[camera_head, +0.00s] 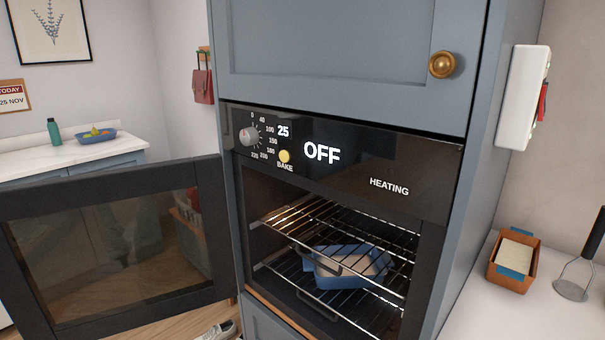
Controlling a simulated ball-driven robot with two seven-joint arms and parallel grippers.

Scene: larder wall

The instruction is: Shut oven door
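The oven (350,184) is built into a tall blue-grey cabinet, and its dark panel reads OFF, 25 and HEATING. The oven door (20,270) is side-hinged and stands wide open to the left, its hinge edge at the left of the oven opening. The door has a dark frame and a see-through glass pane (110,255). Inside the oven a blue dish (325,272) with pale contents sits on the lower wire rack (290,283); an upper rack (300,212) shows above it. Neither of my grippers is in view.
A white counter (480,310) at right holds a brown box (497,275) and a masher (570,288). At left a counter (60,160) holds a green bottle (53,131) and a blue bowl (95,136). A shoe (218,331) lies on the floor below the door.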

